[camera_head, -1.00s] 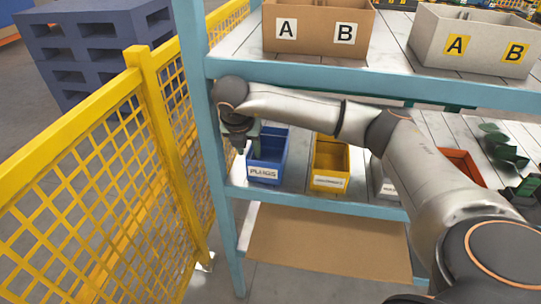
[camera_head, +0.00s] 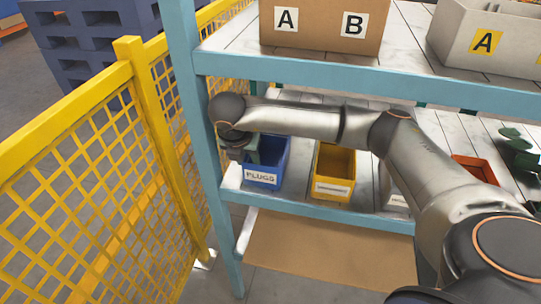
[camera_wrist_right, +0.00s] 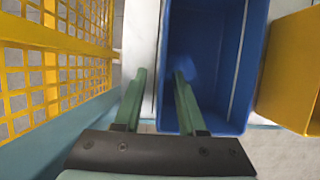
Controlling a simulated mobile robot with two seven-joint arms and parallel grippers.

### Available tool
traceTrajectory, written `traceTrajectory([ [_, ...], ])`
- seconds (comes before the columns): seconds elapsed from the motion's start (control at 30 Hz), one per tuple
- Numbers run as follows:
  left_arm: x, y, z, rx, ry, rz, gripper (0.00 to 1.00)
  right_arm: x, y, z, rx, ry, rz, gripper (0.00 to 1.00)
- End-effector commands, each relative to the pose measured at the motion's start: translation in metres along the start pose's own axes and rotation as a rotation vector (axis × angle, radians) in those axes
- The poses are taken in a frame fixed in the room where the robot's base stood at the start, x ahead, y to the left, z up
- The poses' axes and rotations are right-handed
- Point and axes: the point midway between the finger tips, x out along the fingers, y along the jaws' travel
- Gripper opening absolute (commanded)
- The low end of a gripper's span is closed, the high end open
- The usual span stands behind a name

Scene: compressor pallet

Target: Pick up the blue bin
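The blue bin (camera_head: 272,168) stands at the left end of the lower shelf and carries a label reading PLUGS. It fills the middle of the right wrist view (camera_wrist_right: 205,60). My right gripper (camera_head: 246,152) is at the bin's left side. In the right wrist view my right gripper (camera_wrist_right: 159,73) is open, with one green finger outside the bin's left wall and the other inside the bin, so the wall lies between them. I cannot tell whether either finger touches the wall. My left gripper is not in view.
A yellow bin (camera_head: 334,172) stands right of the blue one. The upper shelf edge (camera_head: 350,80) runs just above my right arm. A blue-green post (camera_head: 196,110) and yellow mesh fence (camera_head: 90,180) are close on the left.

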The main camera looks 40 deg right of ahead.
Motion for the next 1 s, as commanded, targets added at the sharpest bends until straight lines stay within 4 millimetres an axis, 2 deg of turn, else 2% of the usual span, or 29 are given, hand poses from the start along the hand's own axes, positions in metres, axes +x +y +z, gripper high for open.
traceTrajectory([
  [0.27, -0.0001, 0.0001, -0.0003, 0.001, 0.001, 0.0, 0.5, 0.0004, 0.0003, -0.0011, -0.001, 0.0, 0.0, 0.4],
  [0.63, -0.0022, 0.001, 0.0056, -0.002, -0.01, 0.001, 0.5, 0.0004, 0.0002, -0.0009, 0.0, 0.001, 0.0, 0.0],
  [1.0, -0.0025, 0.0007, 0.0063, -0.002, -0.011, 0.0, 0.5, 0.0003, 0.0001, -0.0007, 0.0, 0.0, 0.0, 0.0],
])
